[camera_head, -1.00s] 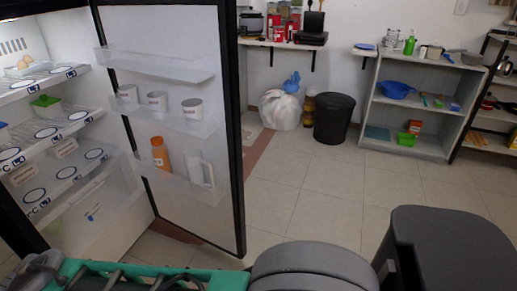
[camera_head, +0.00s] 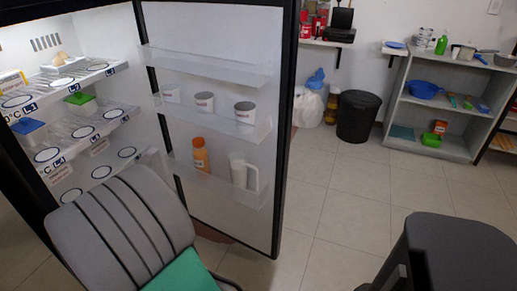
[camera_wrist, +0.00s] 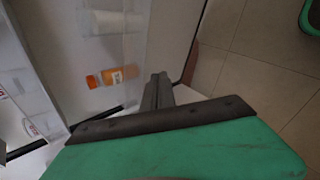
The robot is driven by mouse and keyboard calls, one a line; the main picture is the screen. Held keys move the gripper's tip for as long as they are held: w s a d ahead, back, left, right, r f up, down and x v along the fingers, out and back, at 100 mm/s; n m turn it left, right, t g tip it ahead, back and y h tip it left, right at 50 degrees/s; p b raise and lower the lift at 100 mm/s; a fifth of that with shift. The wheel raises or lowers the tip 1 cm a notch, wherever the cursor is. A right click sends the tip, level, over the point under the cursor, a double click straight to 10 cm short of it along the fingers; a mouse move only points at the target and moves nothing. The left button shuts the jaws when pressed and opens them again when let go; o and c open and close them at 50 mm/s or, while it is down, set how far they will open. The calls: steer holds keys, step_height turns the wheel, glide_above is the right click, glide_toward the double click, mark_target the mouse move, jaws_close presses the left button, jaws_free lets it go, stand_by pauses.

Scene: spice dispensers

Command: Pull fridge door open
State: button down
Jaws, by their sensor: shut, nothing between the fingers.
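The fridge door (camera_head: 225,215) stands wide open in the head view, its white inner face turned towards me, with a dark outer edge. Its racks hold several white cups, an orange bottle (camera_head: 201,157) and a white jug (camera_head: 242,173). The lit fridge shelves (camera_head: 72,137) are at the left. In the wrist view my gripper (camera_wrist: 158,78) is shut and empty. It appears in front of the door's inner face, between the orange bottle (camera_wrist: 112,76) and the door's dark edge (camera_wrist: 194,45). I cannot tell whether it touches the door. The door's outer side is hidden.
A black bin (camera_head: 358,117) and white bag (camera_head: 308,107) stand by the back wall. A grey shelf unit (camera_head: 400,142) is at the right. The tiled floor (camera_head: 335,195) right of the door is clear. My own dark part covers the bottom right.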

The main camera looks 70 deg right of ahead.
steer(key=s+d+r+n+g+h, duration=0.2)
steer(key=s+d+n+g+h, duration=0.15)
steer(key=s+d, duration=0.5)
steer(key=n+h+p, duration=0.2)
steer(key=n+h, duration=0.3)
steer(key=n, duration=0.4)
glide_toward(267, 149)
steer(key=shift+g, duration=0.35)
steer(key=b+x, duration=0.1)
steer(key=x, duration=0.6)
steer(key=shift+r, duration=0.1)
steer(key=shift+w, duration=0.1)
